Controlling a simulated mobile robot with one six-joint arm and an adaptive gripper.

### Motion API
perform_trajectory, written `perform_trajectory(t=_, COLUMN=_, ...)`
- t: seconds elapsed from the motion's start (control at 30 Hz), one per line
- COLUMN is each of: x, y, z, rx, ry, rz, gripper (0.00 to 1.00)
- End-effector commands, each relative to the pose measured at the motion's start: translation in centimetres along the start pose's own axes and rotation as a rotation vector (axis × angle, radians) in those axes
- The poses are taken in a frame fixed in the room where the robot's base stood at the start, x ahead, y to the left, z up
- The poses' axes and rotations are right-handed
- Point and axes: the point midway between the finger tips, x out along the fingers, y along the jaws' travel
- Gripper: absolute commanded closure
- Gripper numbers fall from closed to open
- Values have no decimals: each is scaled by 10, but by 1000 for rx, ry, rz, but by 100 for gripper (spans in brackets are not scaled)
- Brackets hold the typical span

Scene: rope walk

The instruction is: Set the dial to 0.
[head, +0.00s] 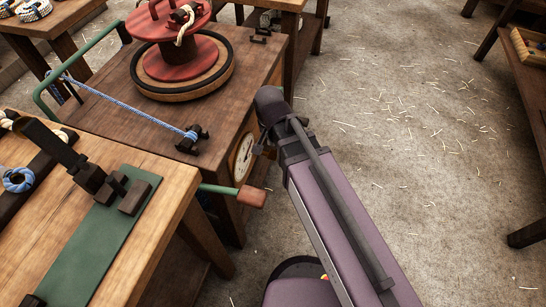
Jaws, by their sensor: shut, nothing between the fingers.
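The dial (242,159) is a round pale face with dark marks and a rim, set upright in the side of the wooden cabinet (258,79). I see it at a steep slant, and its figures and setting are too small to read. My gripper (259,150) is a small dark shape at the right edge of the dial, close in front of it, mostly hidden by my own arm. It is shut and holds nothing. I cannot tell whether its tips touch the dial.
A green rod with a reddish wooden handle (251,196) sticks out just below the dial. A red spool (180,60) and a blue-white rope (135,108) are on the cabinet top. A workbench (150,228) stands at left. The straw-strewn floor (420,150) at right is open.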

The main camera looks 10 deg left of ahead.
Motion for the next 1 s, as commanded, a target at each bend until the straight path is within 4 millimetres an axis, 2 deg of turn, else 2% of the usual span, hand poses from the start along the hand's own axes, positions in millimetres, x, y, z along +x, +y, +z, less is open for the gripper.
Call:
perform_trajectory(t=0.47, x=4, y=0, z=0, rx=-1, ry=0, rz=0, gripper=100)
perform_trajectory(t=1.0, x=43, y=0, z=1, rx=-1, ry=0, rz=0, gripper=100)
